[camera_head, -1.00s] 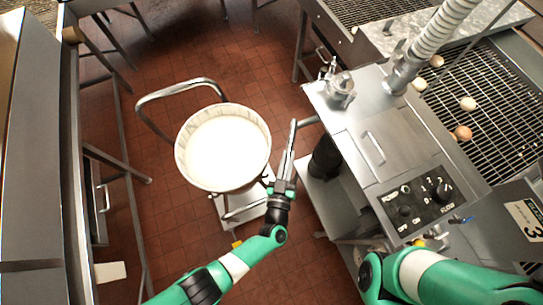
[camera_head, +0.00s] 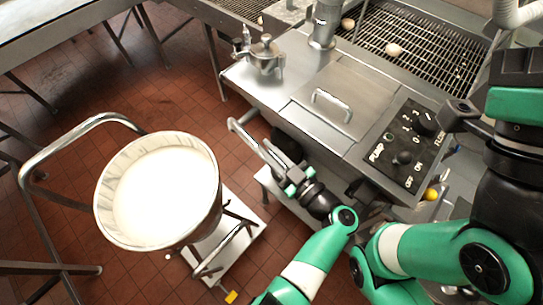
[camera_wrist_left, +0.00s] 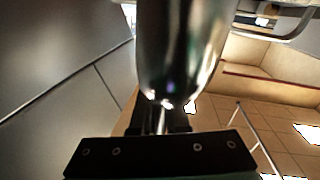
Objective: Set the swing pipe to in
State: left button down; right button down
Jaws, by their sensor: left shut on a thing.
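My left gripper (camera_head: 272,158) is shut on a metal pipe, which I take to be the swing pipe (camera_head: 239,128). The pipe is a slim grey tube low beside the machine's left side, with its bent end reaching left towards the tub. The jaws hide part of it. In the left wrist view, a shiny rounded metal tube (camera_wrist_left: 182,50) fills the space in front of the dark gripper body (camera_wrist_left: 160,157). The white-filled tub (camera_head: 163,195) stands left of the pipe, apart from it. My right arm is at the right; a dark part by the panel may be its gripper.
The steel machine (camera_head: 330,95) has a lid, a control panel (camera_head: 405,148) with knobs, and a wire conveyor (camera_head: 425,45) behind. Red tiled floor is clear between the tub and the rear tables.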

pick_arm(q)
jog(key=shift+f, duration=0.2)
jog(key=c, duration=0.9)
grip_release()
jog(key=shift+r, duration=0.1)
jog(key=shift+c, duration=0.2)
jog(key=shift+r, duration=0.15)
jog(key=shift+r+p, duration=0.3)
jog(key=shift+p, duration=0.2)
notch_tip(320, 180, up, 3)
jog(key=p, duration=0.3)
jog(key=s+r+p, duration=0.9)
jog(key=s+p, duration=0.5)
jog(key=p, duration=0.7)
jog(key=shift+a+p, duration=0.3)
jog(key=shift+p, duration=0.1)
